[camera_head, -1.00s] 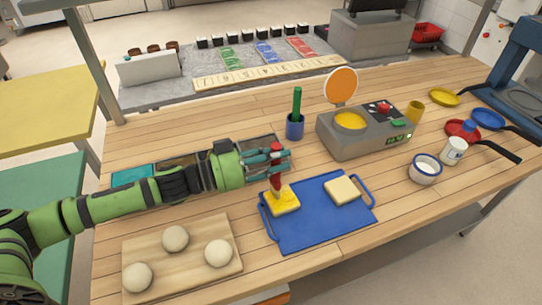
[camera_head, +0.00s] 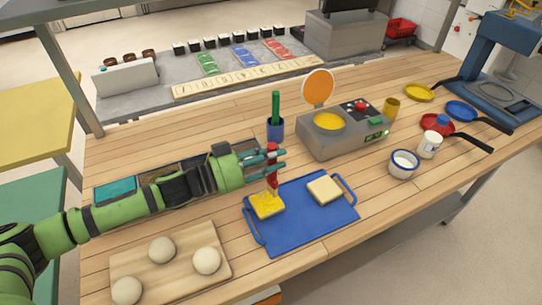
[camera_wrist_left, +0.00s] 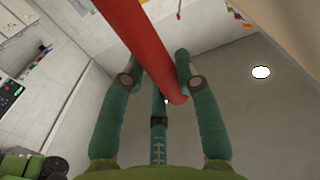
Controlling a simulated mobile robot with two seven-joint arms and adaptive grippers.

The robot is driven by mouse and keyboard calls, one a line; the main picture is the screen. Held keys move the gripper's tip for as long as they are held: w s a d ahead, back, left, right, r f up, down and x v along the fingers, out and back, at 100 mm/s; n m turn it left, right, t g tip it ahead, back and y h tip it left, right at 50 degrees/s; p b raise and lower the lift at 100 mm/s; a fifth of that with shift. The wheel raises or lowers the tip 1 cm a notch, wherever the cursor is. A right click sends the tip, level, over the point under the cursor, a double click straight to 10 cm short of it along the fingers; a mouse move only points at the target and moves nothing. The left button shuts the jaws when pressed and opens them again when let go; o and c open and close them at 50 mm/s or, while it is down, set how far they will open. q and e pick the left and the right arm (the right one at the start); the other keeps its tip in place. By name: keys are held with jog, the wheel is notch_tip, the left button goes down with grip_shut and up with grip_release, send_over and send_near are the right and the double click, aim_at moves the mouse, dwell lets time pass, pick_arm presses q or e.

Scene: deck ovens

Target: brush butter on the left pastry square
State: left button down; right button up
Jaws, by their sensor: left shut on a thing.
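My left gripper (camera_head: 273,161) is shut on a red brush (camera_head: 272,170), held upright above the blue tray (camera_head: 303,225). The left pastry square (camera_head: 267,206) lies on the tray under the brush, with a bright yellow top. The brush tip is at its far edge; whether it touches is hard to tell. The right pastry square (camera_head: 324,190) is paler and lies apart on the same tray. In the left wrist view, the red handle (camera_wrist_left: 145,45) runs between the fingers of the left gripper (camera_wrist_left: 160,85). My right gripper is not in view.
A wooden board (camera_head: 185,278) with dough balls lies front left. A blue cup (camera_head: 275,129) with a green-handled tool and a grey machine (camera_head: 345,140) with a yellow bowl stand behind the tray.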

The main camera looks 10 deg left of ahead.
pick_arm(q)
jog(key=shift+w+a, duration=0.2)
jog(key=shift+a, duration=0.15)
jog(key=shift+p+v, duration=0.45)
jog(key=shift+v, duration=1.9)
jog(key=shift+s+d+r, duration=0.1)
jog(key=shift+s+d, duration=0.05)
jog(key=shift+d, duration=0.05)
notch_tip(320, 180, up, 7)
jog(key=p, duration=0.7)
